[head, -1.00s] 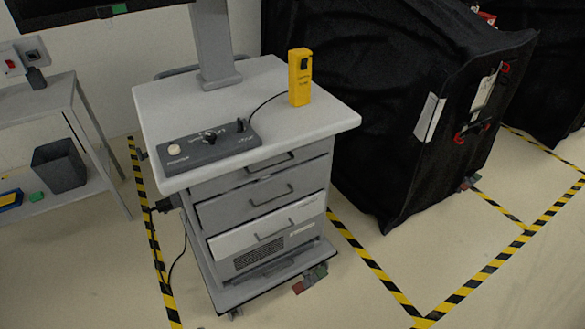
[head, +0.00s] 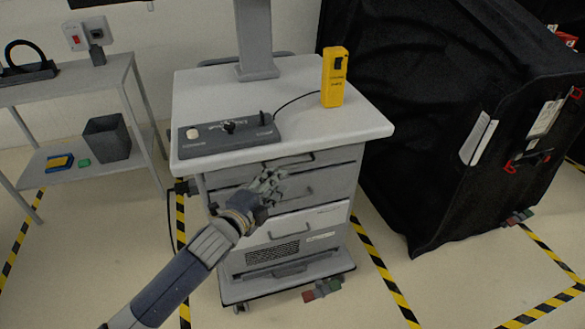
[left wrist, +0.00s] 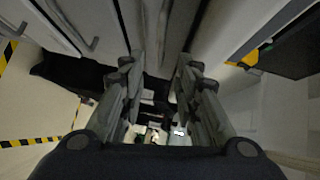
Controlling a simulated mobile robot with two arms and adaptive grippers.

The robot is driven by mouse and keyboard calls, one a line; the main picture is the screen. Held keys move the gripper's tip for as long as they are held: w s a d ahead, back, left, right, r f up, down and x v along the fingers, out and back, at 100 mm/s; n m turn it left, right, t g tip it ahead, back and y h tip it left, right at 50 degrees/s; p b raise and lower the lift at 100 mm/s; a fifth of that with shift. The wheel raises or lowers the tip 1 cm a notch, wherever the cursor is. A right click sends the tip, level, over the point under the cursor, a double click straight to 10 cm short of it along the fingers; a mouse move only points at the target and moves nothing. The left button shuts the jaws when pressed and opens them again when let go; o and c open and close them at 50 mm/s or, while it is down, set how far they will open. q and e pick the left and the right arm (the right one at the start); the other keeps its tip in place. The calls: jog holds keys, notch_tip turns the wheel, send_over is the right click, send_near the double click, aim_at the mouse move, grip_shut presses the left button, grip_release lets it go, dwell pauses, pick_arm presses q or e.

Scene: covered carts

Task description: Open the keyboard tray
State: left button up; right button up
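The grey cart's slim top front, which appears to be the keyboard tray (head: 338,155), lies just under the white worktop and looks closed. Its dark handle (head: 290,161) shows just above my left gripper (head: 275,176). My left gripper reaches in from the lower left, its fingertips close to the handle and the drawer below. In the left wrist view the fingers of the left gripper (left wrist: 160,68) stand apart, with grey cart surfaces beyond them. I cannot tell whether they touch the handle. My right gripper is not in view.
On the worktop (head: 215,92) stand a yellow device (head: 334,78) and a dark control panel (head: 228,134). Lower drawers (head: 322,222) look closed. A black covered cart (head: 440,130) stands close on the right; a grey shelf table (head: 85,90) is at left.

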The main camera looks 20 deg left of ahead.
aim_at(291, 167)
pick_arm(q)
jog(key=x, duration=0.8)
jog(key=shift+w+d, duration=0.1)
jog(key=shift+w, duration=0.1)
grip_shut()
